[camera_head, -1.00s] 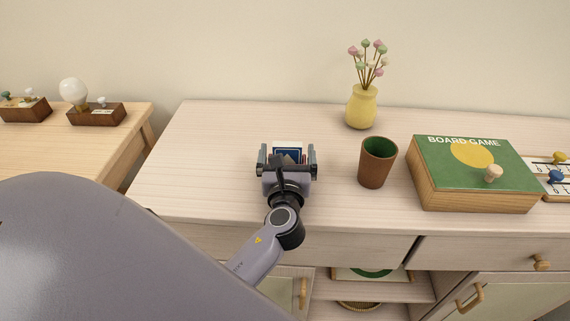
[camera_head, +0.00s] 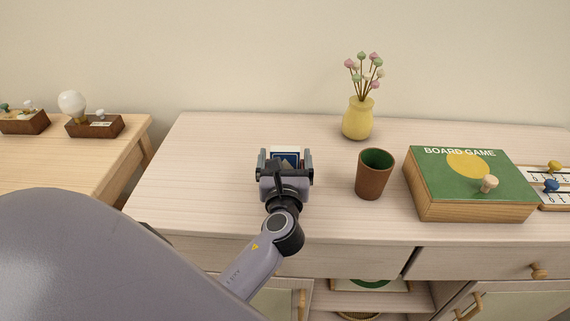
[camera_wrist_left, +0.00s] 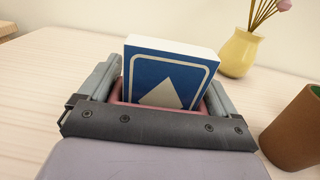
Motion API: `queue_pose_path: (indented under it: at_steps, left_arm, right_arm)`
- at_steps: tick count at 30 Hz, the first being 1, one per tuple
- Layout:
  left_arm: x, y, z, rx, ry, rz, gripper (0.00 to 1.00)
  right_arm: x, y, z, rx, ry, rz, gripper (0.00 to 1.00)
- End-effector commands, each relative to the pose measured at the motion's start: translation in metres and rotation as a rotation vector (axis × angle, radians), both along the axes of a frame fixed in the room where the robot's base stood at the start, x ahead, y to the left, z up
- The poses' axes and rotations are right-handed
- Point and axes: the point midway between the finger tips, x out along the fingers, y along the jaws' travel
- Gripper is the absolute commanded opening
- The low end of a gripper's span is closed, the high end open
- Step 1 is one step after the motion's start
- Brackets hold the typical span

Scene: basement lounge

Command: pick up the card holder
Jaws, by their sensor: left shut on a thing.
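The card holder (camera_wrist_left: 204,109) is a reddish-pink holder with a blue-and-white card deck (camera_wrist_left: 168,75) standing in it, a pale triangle on its face. In the head view the deck (camera_head: 285,154) shows just beyond my left gripper (camera_head: 285,163). My left gripper (camera_wrist_left: 160,95) is shut on the card holder, one finger on each side in the left wrist view. The gripper's own front bar hides the lower part of the holder, so I cannot tell whether it touches the cabinet top. My right gripper is not in view.
A brown cup with green inside (camera_head: 374,175) stands close to the right. Behind it is a yellow vase (camera_head: 358,120) with flowers. A board game box (camera_head: 470,187) lies farther right. The cabinet top (camera_head: 200,180) left of the gripper is clear.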

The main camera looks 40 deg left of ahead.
Motion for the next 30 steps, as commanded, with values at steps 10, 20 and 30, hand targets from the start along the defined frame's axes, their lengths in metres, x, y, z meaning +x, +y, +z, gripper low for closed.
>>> queue_pose_path:
  at_steps: [10, 20, 30]
  left_arm:
    - [0.0, 0.0, 0.102, 0.0, -0.01, -0.001, 0.61]
    - [0.0, 0.0, 0.168, 0.002, -0.005, 0.0, 0.61]
    - [0.0, 0.0, 0.172, 0.001, 0.0, -0.001, 0.61]
  right_arm:
    - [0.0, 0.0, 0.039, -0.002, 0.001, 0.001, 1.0]
    - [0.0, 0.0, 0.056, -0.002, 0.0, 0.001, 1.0]
    - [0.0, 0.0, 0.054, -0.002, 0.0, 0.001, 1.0]
